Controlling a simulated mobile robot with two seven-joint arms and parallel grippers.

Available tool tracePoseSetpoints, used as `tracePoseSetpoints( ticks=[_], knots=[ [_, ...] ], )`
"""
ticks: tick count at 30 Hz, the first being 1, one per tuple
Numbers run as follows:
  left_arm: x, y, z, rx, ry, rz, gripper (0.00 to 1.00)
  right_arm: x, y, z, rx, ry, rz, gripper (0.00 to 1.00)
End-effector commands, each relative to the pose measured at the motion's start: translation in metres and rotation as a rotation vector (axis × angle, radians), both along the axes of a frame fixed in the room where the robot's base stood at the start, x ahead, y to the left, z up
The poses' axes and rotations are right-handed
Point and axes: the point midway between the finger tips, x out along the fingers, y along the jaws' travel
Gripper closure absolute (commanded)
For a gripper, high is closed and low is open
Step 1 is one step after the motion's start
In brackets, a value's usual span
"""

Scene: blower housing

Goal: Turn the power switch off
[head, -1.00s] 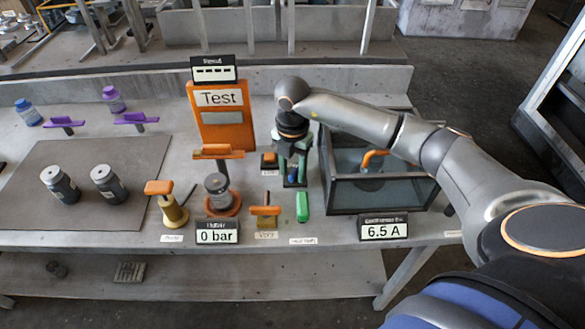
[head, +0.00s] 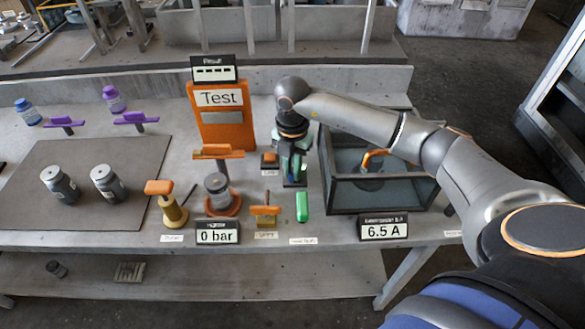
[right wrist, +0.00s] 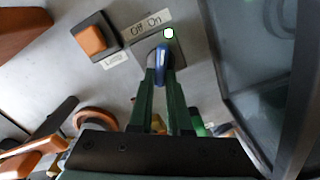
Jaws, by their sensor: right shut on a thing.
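The power switch has a blue handle (right wrist: 161,60) that shows between the fingertips in the right wrist view. A label reading "Off On" (right wrist: 146,26) lies just beyond it, with a bright white-green lamp (right wrist: 168,33) beside the label. The handle points up the picture, toward the lamp side; I cannot tell which position it is in. My right gripper (right wrist: 161,72) is shut on the handle. In the head view my right gripper (head: 294,165) reaches down over the switch and hides most of it. My left gripper is not in view.
An orange button (head: 269,159) stands just left of the switch. A glass-walled tank (head: 340,197) stands close on the right. A green handle (head: 302,207) and an orange-handled valve (head: 265,211) are in front. The display (head: 383,230) reads 6.5 A.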

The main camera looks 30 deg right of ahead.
Motion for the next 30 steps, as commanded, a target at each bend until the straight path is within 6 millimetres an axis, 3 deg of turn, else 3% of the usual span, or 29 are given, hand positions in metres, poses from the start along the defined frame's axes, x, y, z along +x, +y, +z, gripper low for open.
tracePoseSetpoints(
  ticks=[11,30],
  knots=[
    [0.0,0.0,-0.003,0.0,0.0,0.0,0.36,-0.001,-0.002,0.0,-0.002,-0.003,0.161,1.0],
    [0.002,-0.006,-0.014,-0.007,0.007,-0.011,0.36,-0.005,-0.008,0.0,-0.002,-0.002,0.744,1.0]
  ],
)
